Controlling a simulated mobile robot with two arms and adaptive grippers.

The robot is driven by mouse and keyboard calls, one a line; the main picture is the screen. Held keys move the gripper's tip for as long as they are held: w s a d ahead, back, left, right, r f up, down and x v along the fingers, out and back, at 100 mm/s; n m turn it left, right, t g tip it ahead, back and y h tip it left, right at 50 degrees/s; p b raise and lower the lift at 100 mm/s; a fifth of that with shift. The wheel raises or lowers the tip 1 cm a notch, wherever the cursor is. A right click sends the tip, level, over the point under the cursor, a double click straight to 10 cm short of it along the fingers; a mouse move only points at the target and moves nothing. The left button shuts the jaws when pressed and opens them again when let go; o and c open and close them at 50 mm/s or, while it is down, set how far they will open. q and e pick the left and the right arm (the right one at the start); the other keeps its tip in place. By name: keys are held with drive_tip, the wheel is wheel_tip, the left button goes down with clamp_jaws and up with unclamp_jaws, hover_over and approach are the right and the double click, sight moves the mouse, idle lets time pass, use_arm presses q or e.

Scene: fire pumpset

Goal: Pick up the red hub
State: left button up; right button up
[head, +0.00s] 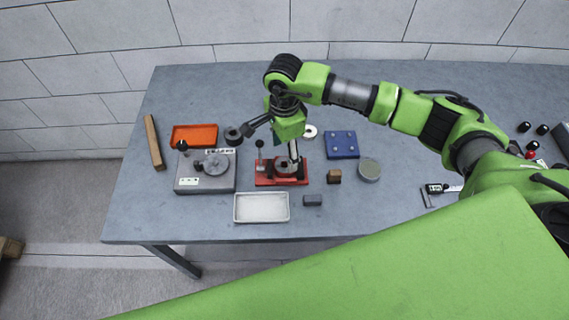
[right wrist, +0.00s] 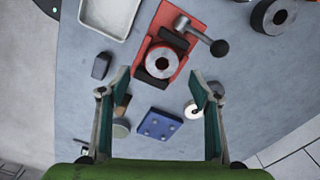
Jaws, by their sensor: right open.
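A red base plate (head: 265,181) stands at the middle of the table, below my right gripper (head: 275,142). In the right wrist view the red plate (right wrist: 188,13) carries a silver ring-shaped part (right wrist: 160,62) with a dark centre, and a lever with a black ball knob (right wrist: 219,48). I cannot tell a separate red hub apart from this red fixture. My right gripper (right wrist: 160,82) is open and empty, its fingers spread on either side of the ring in the picture, apparently above it. In the head view the gripper partly hides the fixture. My left gripper is not in view.
A grey device (head: 205,184) and an orange tray (head: 195,135) are left of the fixture. A white tray (head: 262,219) lies in front. A blue plate (head: 341,145), a brown block (head: 334,176) and a round grey disc (head: 370,169) are to the right. The table's front left is clear.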

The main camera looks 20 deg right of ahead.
sight(284, 161)
drive_tip(key=shift+f, duration=0.3)
wheel_tip(284, 161, down, 5)
drive_tip(key=p, duration=0.2)
drive_tip(key=shift+w+r+p, duration=0.15)
drive_tip(key=shift+p, duration=0.2)
drive_tip(key=shift+f, duration=0.4)
drive_tip(key=shift+w+r, duration=0.1)
drive_tip(key=c, duration=1.6)
drive_tip(key=shift+o, duration=0.2)
drive_tip(key=shift+r, duration=0.15)
drive_tip(key=shift+r+b, duration=0.55)
drive_tip(key=shift+b, duration=0.15)
drive_tip(key=s+a+r+b, duration=0.6)
drive_tip(key=s+a+r, duration=0.3)
drive_tip(key=r, duration=0.1)
drive_tip(key=shift+r, duration=0.35)
drive_tip(key=shift+s+a+r, duration=0.45)
drive_tip(key=shift+c, duration=0.3)
